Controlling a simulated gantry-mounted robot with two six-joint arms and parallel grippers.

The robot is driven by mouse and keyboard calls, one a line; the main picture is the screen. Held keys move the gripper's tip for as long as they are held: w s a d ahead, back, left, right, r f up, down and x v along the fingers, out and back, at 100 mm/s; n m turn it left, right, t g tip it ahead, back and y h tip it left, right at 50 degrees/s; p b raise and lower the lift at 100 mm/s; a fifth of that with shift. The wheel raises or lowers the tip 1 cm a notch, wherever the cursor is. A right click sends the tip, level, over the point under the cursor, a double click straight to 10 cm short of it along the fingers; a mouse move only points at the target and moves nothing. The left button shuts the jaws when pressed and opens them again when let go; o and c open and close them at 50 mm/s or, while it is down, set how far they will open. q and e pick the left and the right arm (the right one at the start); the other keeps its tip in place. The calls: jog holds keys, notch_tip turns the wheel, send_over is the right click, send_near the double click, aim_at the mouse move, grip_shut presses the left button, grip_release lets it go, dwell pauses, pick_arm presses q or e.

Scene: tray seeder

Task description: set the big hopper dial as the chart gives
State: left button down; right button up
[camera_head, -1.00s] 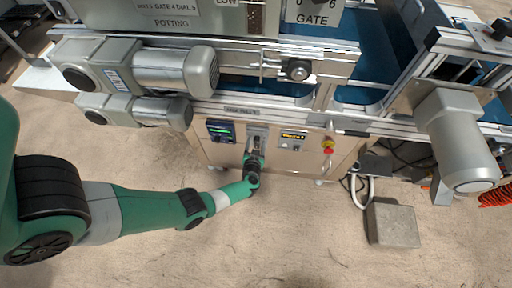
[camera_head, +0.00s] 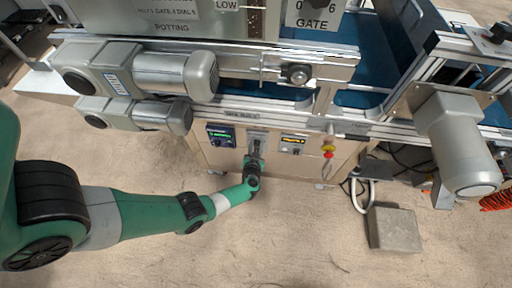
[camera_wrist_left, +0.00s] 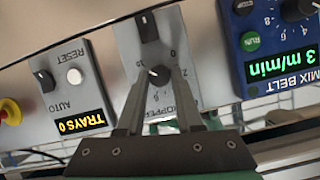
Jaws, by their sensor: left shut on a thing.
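The hopper dial is a small black knob (camera_wrist_left: 158,74) on a grey plate marked with numbers and HOPPER lettering, seen tilted in the left wrist view. My left gripper (camera_wrist_left: 159,80) is shut on this knob, one finger on each side; the knob's pointer direction is hard to read. In the head view my left gripper (camera_head: 256,154) reaches the front panel from below and hides the dial. A chart (camera_head: 168,14) on the hopper front at top left shows a line with GATE 4 and DIAL 5; its upper text is cut off or blurred. My right gripper is out of view.
A blue MIX BELT box (camera_wrist_left: 274,45) reading 3 m/min sits on one side of the dial. A grey TRAYS box (camera_wrist_left: 71,90) with RESET button sits on the other. A red stop button (camera_head: 328,154) is farther right. A dark switch (camera_wrist_left: 147,26) shares the dial plate.

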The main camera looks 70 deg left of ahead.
pick_arm(q)
jog(key=shift+s+n+t+p, duration=0.15)
jog(key=shift+n+t+p, duration=0.15)
jog(key=shift+n+t, duration=0.15)
jog(key=shift+f+n+t+h, duration=0.1)
jog(key=shift+n+t+h, duration=0.15)
jog(key=shift+n+h, duration=0.25)
jog(key=shift+s+a+n+t+b, duration=0.1)
jog(key=shift+n+t+b, duration=0.6)
jog(key=shift+n, duration=0.55)
jog(key=c, duration=0.6)
grip_release()
jog(key=shift+o, duration=0.2)
